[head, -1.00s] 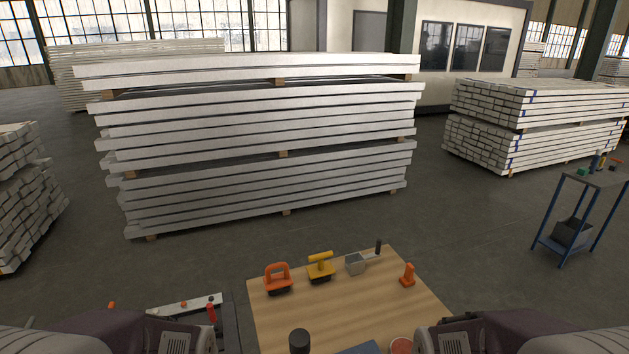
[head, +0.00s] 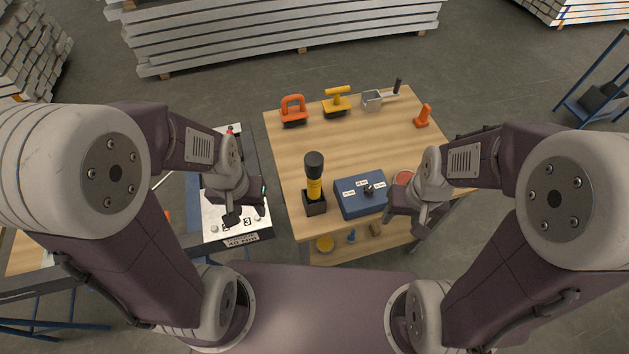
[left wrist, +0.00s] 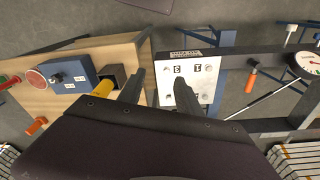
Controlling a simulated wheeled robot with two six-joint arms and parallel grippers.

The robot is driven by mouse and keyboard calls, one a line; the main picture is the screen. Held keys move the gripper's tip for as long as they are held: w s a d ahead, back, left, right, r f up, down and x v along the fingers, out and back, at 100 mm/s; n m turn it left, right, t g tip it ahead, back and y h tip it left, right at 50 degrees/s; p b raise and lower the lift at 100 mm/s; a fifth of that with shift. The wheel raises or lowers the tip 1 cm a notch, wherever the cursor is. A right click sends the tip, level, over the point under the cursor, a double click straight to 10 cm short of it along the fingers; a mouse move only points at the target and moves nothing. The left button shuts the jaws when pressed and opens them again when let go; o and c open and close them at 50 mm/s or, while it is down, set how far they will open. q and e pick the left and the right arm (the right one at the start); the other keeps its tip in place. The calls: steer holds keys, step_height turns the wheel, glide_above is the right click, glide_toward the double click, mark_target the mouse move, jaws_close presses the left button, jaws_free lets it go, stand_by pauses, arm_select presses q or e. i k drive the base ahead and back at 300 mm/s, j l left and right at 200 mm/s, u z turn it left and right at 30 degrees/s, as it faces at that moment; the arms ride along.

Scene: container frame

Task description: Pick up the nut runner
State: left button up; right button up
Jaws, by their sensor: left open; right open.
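The nut runner (head: 314,182), as I take it, is a yellow tool with a black top. It stands upright in a square black holder (head: 314,207) on the wooden table (head: 365,140), near its front left corner. My left gripper (head: 244,208) is open and empty, left of the holder, over the white numbered panel. My right gripper (head: 406,212) is open and empty, right of the blue box.
A blue box (head: 352,201) with a black knob sits right of the holder. An orange-handled tool (head: 293,110), a yellow-handled tool (head: 337,101), a grey scoop (head: 372,100) and an orange piece (head: 423,116) line the back. A white panel (head: 222,222) lies left. The table's middle is clear.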

mark_target(313, 160)
steer(key=k+l+u, duration=0.15)
steer(key=l, duration=0.25)
steer(key=l+u, duration=0.15)
steer(key=l, duration=0.25)
steer(key=k+l+u, duration=0.15)
steer(key=l, duration=0.2)
steer(key=k+l+u, duration=0.15)
steer(key=l, duration=0.2)
steer(key=k+l+u, duration=0.15)
steer(key=l, duration=0.2)
steer(key=k, duration=0.05)
